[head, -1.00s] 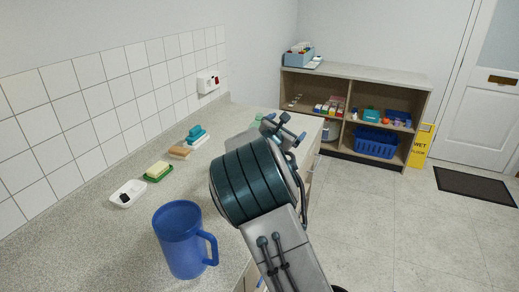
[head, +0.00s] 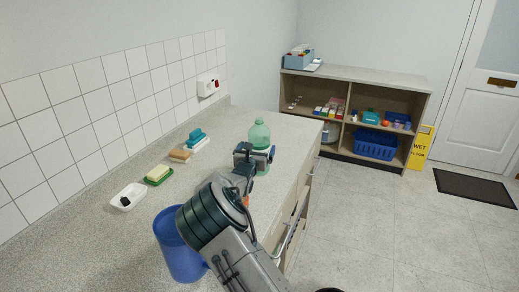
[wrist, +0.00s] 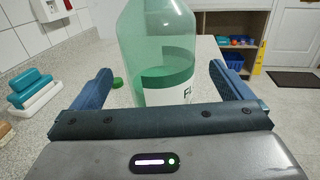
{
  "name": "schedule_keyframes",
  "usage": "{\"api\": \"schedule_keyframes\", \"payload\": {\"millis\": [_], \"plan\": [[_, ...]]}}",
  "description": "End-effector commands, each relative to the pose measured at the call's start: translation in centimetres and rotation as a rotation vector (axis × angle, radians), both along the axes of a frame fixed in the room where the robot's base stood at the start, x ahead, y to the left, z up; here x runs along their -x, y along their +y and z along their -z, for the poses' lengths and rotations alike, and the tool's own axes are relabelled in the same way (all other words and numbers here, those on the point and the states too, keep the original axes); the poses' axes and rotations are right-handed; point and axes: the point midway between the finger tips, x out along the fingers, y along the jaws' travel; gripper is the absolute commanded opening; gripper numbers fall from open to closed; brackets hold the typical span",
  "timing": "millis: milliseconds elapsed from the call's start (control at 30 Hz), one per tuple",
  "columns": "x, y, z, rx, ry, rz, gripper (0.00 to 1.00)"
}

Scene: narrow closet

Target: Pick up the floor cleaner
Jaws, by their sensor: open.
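The floor cleaner is a clear green bottle (head: 259,134) with a white and green label, upright on the counter. In the wrist view the bottle (wrist: 157,60) stands just ahead, between the open fingers; its top is cut off and its lower part is hidden behind my gripper's body. My gripper (head: 257,157) is open beside the bottle in the head view, and its blue fingers (wrist: 160,85) reach out on either side in the wrist view. I cannot tell whether either finger touches it.
A blue pitcher (head: 178,250) stands near my arm on the counter (head: 110,255).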

Motion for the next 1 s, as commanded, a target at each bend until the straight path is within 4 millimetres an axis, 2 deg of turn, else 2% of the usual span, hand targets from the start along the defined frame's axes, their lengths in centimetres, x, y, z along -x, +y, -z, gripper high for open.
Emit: {"api": "schedule_keyframes", "payload": {"millis": [167,500,667,900,933,1000], "plan": [[-0.9,-0.1,0.0,0.001,0.001,-0.001,0.99],[-5.0,-1.1,-0.1,0.001,0.0,0.0,0.99],[-5.7,-1.2,0.0,0.001,0.001,-0.001,0.99],[-5.8,-1.2,0.1,0.0,0.002,-0.001,0.99],[-5.8,-1.2,0.1,0.0,0.002,-0.001,0.96],[-5.8,-1.2,0.1,0.0,0.002,-0.001,0.76]]}}
